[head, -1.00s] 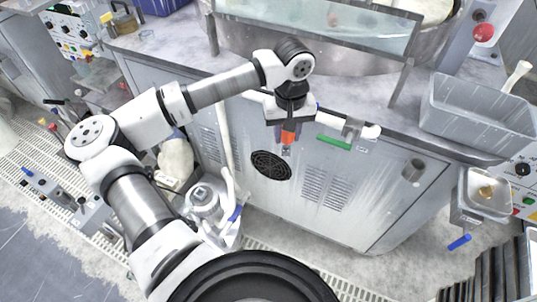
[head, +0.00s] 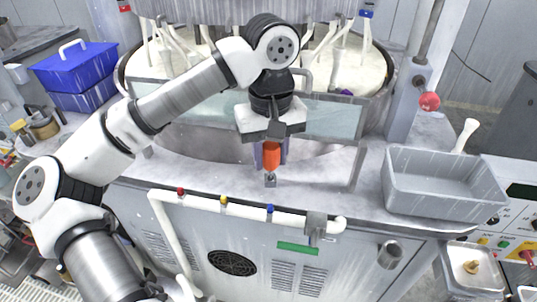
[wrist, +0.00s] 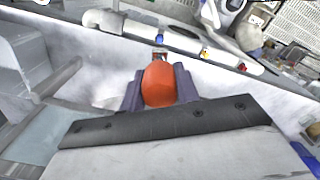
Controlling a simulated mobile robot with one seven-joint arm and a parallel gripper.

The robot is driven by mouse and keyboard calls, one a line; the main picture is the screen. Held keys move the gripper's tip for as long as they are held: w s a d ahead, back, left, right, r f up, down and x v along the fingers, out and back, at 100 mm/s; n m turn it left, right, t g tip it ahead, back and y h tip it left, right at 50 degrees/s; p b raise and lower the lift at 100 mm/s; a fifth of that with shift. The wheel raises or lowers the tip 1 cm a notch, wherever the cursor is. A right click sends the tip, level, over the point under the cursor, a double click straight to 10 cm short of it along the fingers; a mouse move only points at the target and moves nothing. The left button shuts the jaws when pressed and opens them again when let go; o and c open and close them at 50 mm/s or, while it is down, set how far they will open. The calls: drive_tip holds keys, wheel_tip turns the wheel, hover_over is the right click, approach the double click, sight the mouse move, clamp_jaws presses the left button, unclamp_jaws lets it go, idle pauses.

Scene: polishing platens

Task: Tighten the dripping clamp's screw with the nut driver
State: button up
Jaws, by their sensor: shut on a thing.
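My gripper (head: 271,160) is shut on the orange handle of the nut driver (head: 271,154), which points down with its metal end (head: 270,180) above the counter's front edge. In the wrist view the orange handle (wrist: 159,84) sits between the dark fingers, its metal tip partly hidden behind it. A white pipe (head: 245,208) runs along the cabinet front below, with a red-topped clamp (head: 180,192), a yellow-topped clamp (head: 223,200) and a blue-topped clamp (head: 270,210). The driver tip is above the blue-topped clamp and apart from it. I cannot tell which clamp drips.
A grey metal bracket (head: 316,224) holds the pipe near its right end, above a green label (head: 297,248). A grey bin (head: 440,187) stands on the counter at right. A clear panel (head: 335,118) and the polishing basin (head: 372,75) are behind my gripper. Blue boxes (head: 75,68) stand at left.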

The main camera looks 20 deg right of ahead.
sight(270, 177)
drive_tip(key=shift+s, duration=0.15)
drive_tip(key=shift+f+b, duration=0.1)
drive_tip(key=shift+b, duration=0.2)
drive_tip(key=shift+f, duration=0.2)
wheel_tip(270, 177, down, 5)
drive_tip(key=b, duration=0.5)
drive_tip(key=shift+f, duration=0.15)
drive_tip(key=shift+b, duration=0.65)
idle(1.2)
drive_tip(key=shift+f+b, duration=1.05)
drive_tip(key=shift+f, duration=0.15)
drive_tip(key=o, duration=1.2)
drive_tip(key=shift+r, duration=0.1)
